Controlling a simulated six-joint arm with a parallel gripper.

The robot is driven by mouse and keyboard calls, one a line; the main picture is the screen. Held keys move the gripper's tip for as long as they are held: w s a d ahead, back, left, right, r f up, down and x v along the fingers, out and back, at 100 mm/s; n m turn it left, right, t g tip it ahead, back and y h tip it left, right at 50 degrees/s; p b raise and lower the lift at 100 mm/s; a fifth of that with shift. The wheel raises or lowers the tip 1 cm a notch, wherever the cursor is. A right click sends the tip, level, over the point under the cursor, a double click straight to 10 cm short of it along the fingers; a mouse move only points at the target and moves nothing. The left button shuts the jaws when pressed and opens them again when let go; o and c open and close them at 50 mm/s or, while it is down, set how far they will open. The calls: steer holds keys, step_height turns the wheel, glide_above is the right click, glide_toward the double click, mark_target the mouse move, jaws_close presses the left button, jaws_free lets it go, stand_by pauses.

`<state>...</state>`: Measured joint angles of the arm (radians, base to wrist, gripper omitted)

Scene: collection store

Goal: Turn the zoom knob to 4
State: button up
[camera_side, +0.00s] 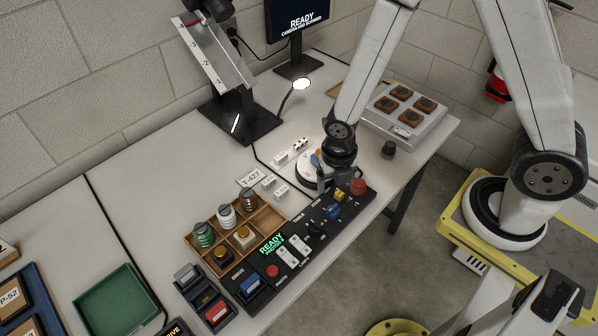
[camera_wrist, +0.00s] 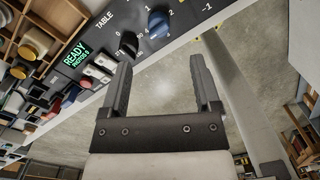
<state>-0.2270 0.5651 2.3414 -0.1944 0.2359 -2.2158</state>
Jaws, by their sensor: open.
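A black control panel (camera_side: 301,247) runs along the front edge of the table and carries several knobs. A blue knob (camera_side: 333,212) sits toward its right end and also shows at the top of the wrist view (camera_wrist: 158,23), with figures such as 1 and 2 around it. A black knob (camera_side: 315,228) is beside it, near the word TABLE in the wrist view (camera_wrist: 128,43). No zoom label is readable, and the pointer settings are unclear. My gripper (camera_side: 326,184) is above the panel's right part; in the wrist view (camera_wrist: 161,62) it is open and empty.
A red button (camera_side: 358,187) is at the panel's right end. A wooden compartment tray (camera_side: 262,218) with spools stands to the left. White labelled blocks and a white round object (camera_side: 307,173) are behind the gripper. A grey tray (camera_side: 418,121) with brown pieces stands back right.

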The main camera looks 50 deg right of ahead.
step_height(320, 180, up, 6)
steer(key=d+m+t, duration=0.1)
steer(key=d+m, duration=0.1)
steer(key=m, duration=0.9)
steer(key=shift+w+d+f+m, duration=0.15)
steer(key=shift+d+f+m, duration=0.1)
steer(key=shift+m, duration=0.15)
steer(key=shift+r, duration=0.1)
steer(key=s+d+r+m, duration=0.1)
steer(key=r+m, duration=0.2)
steer(key=m, duration=0.6)
steer(key=d+r+m+t, duration=0.1)
steer(key=d+r+m, duration=0.1)
steer(key=m, duration=0.7)
steer(key=shift+s+d+r+y, duration=0.3)
steer(key=shift+s+r, duration=0.1)
steer(key=shift+r, duration=0.5)
